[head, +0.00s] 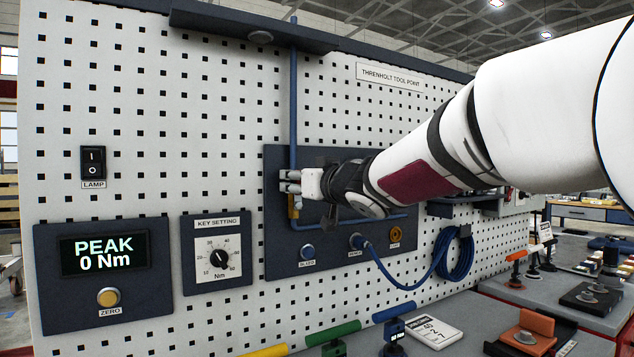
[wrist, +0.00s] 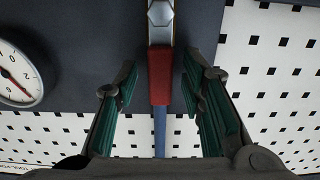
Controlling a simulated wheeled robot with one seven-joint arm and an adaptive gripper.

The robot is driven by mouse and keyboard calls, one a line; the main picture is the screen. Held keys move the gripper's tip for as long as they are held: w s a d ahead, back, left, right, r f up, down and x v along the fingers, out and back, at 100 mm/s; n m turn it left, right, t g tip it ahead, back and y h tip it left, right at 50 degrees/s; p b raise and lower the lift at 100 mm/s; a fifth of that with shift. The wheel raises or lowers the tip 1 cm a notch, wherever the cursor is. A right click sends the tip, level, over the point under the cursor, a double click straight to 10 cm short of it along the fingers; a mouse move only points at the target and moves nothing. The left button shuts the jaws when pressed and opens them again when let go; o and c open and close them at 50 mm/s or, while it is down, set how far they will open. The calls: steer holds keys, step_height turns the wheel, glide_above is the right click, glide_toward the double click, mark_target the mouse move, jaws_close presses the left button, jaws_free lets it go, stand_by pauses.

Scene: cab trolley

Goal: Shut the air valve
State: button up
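The air valve's red lever (wrist: 160,78) shows in the wrist view, in line with the blue pipe (wrist: 159,130) seen beyond it. A pale metal hex part of the valve (wrist: 160,14) is at the lever's upper end. My gripper (wrist: 160,76) is open, with a teal-padded finger on each side of the lever and a visible gap on both sides. In the head view my gripper (head: 289,182) is at the pipe on the dark panel (head: 277,255). It hides the lever there; only a brass part (head: 294,211) shows below the fingers.
A white gauge (wrist: 15,75) is at the left of the wrist view. In the head view, a blue hose (head: 400,280) runs from the panel's lower fittings to a coil (head: 456,255). A key setting dial (head: 219,257) and a peak display (head: 105,253) are to the left.

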steer(key=shift+w+a, duration=0.1)
jaws_close()
